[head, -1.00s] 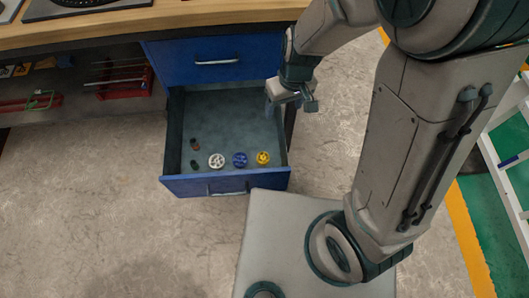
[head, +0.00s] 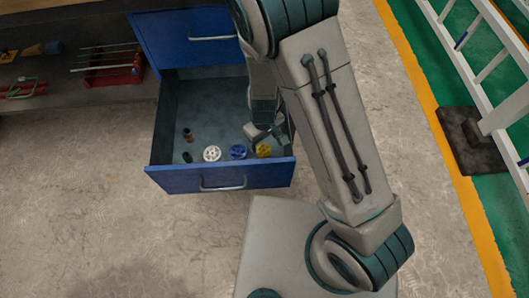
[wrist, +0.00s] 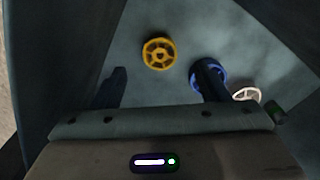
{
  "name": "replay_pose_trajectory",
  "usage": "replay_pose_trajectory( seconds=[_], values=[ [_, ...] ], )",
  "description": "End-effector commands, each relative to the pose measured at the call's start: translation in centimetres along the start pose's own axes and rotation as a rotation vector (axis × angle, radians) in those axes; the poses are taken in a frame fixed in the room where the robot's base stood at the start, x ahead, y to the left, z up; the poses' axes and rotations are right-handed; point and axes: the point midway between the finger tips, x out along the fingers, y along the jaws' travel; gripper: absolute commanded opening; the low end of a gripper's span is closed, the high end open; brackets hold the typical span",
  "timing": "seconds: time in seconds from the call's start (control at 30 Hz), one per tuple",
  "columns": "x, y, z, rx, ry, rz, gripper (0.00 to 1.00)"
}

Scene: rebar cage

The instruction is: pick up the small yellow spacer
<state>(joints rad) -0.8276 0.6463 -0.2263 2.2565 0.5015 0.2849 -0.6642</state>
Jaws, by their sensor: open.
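The small yellow spacer (head: 263,150) is a wheel-like ring lying on the floor of the open blue drawer (head: 222,180), near its front right corner. It also shows in the wrist view (wrist: 159,53), ahead of my gripper. My gripper (head: 264,132) is inside the drawer, just behind the yellow spacer in the head view. In the wrist view my gripper (wrist: 162,78) is open and empty, with the yellow spacer lying beyond the gap between its fingers. The right finger partly covers the blue spacer (wrist: 222,72).
In the head view, the blue spacer (head: 238,152) and a white spacer (head: 212,153) lie in a row left of the yellow one. Small dark cylinders (head: 187,134) stand further left. Drawer walls enclose my gripper. A closed drawer (head: 185,38) is above.

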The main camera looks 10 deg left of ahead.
Motion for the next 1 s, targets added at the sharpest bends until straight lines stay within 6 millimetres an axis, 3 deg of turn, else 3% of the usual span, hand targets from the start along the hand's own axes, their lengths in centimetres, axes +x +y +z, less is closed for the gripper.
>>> replay_pose_trajectory(
  seconds=[0.17, 0.47, 0.73, 0.9, 1.0],
  values=[
    [1.1, 0.0, 0.0, 0.002, -0.001, 0.000, 0.68],
    [5.6, 0.0, 0.0, 0.002, -0.001, 0.000, 0.68],
    [5.8, 0.0, 0.0, 0.001, 0.001, 0.000, 0.68],
    [5.8, 0.0, 0.0, 0.001, 0.001, 0.000, 0.21],
    [5.8, 0.0, 0.0, 0.001, 0.001, 0.000, 0.20]
  ],
)
